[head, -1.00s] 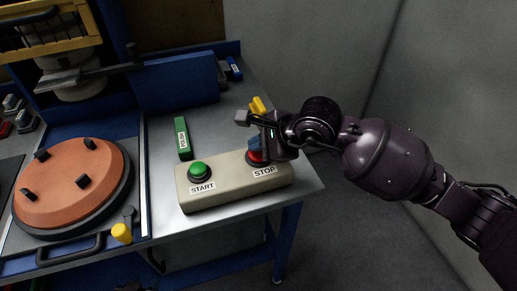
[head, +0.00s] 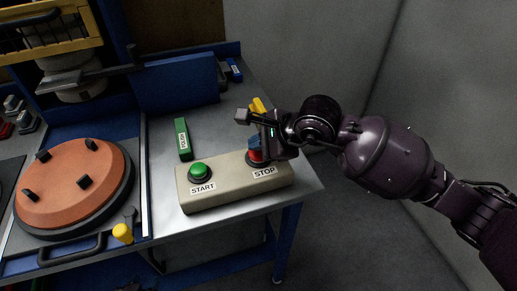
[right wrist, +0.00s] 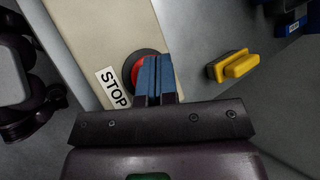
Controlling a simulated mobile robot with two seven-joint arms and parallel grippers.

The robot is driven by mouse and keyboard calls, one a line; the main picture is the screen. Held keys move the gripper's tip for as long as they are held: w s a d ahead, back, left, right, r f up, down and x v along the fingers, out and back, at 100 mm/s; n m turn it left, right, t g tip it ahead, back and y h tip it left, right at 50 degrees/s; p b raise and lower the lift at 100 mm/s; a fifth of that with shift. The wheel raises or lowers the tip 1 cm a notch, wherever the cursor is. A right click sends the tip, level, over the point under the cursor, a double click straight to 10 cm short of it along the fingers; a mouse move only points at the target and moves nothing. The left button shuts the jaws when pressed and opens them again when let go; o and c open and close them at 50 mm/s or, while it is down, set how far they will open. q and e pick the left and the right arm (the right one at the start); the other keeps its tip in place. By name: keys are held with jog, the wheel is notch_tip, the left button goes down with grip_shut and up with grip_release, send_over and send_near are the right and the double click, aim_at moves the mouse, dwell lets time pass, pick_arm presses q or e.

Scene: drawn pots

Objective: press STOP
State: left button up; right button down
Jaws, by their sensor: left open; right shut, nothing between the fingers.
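The beige control box (head: 228,189) lies near the table's front right, with a green START button (head: 199,172) and a red STOP button (head: 253,158) above their labels. My right gripper (head: 254,148) is over the STOP button, its blue fingers shut and empty. In the right wrist view the shut fingers (right wrist: 154,76) overlap the red STOP button (right wrist: 135,70) and hide part of it. Whether they touch or press it I cannot tell. My left gripper is not in view.
A green block (head: 183,139) lies behind the box. A yellow block (right wrist: 236,65) lies beyond the STOP end. A round orange plate (head: 70,180) with dark knobs sits left. A grey wall stands right of the table.

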aim_at(258, 153)
pick_arm(q)
jog(key=shift+w+r, duration=0.35)
jog(key=shift+r, duration=0.2)
pick_arm(e)
jog(key=shift+r, duration=0.55)
jog(key=shift+r+p, duration=0.25)
jog(key=shift+p, duration=0.05)
jog(key=shift+r+p, duration=1.15)
jog(key=shift+r, duration=1.2)
pick_arm(q)
notch_tip(258, 153, up, 3)
jog(key=shift+w+r, duration=0.1)
jog(key=shift+w+t, duration=0.25)
jog(key=shift+t, duration=0.05)
